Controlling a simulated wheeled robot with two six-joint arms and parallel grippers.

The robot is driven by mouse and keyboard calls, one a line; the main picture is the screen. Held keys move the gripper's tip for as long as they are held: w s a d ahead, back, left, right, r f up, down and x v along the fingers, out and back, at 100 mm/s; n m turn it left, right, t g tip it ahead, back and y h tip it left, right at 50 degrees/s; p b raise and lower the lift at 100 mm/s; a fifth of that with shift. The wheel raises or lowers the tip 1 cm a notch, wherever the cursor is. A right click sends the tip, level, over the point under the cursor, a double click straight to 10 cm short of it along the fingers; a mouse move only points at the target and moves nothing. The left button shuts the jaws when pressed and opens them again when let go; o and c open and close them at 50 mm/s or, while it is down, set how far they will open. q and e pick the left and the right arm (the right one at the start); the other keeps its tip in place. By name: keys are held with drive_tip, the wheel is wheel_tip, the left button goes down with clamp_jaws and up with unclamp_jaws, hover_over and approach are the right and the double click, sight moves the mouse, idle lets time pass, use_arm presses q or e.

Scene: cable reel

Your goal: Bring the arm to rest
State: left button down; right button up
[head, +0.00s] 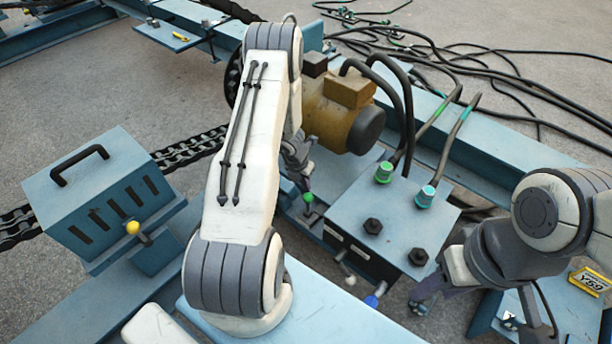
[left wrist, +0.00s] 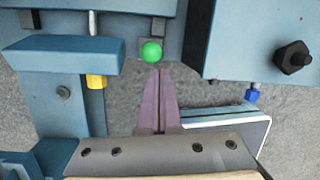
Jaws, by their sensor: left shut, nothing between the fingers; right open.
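My left arm rises from its base at the lower middle of the head view and bends down at the top. Its gripper (head: 305,184) hangs just above a green ball knob (head: 307,198). In the left wrist view the two purple fingers (left wrist: 160,75) are shut together with nothing between them. Their tips are close to the green ball (left wrist: 151,53); I cannot tell whether they touch it. My right gripper (head: 422,298) is at the lower right in the head view, low beside the valve box; it is open, its fingers partly hidden.
A blue valve box (head: 385,225) with hose fittings, a white knob (head: 350,281) and a blue knob (head: 371,301) stands between the arms. A yellow-brown motor (head: 338,115) is behind. A slotted guard box (head: 105,195) with a yellow knob (head: 133,228) stands left. Black cables (head: 480,70) lie on the floor.

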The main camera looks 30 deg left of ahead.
use_arm(q)
drive_tip(key=shift+w+r, duration=0.1)
drive_tip(key=shift+r, duration=0.15)
idle(0.4)
drive_tip(key=d+r+m+h, duration=0.2)
drive_tip(key=d+r+m, duration=1.75)
drive_tip(key=d, duration=0.45)
drive_tip(key=s+d+r+m+g, duration=0.2)
drive_tip(key=s+d+r+m, duration=0.5)
drive_tip(key=s+m, duration=0.15)
drive_tip(key=s+r+m+y, duration=0.1)
drive_tip(key=s+r+m, duration=0.2)
drive_tip(key=s+m, duration=0.55)
drive_tip(key=s+r+m+y, duration=0.1)
drive_tip(key=s+r+m, duration=0.2)
drive_tip(key=s+m, duration=0.5)
wheel_tip(320, 180, up, 13)
drive_tip(key=p, duration=1.2)
drive_tip(key=shift+s+a+p, duration=0.35)
drive_tip(key=shift+s+p, duration=0.05)
drive_tip(key=shift+s, duration=0.05)
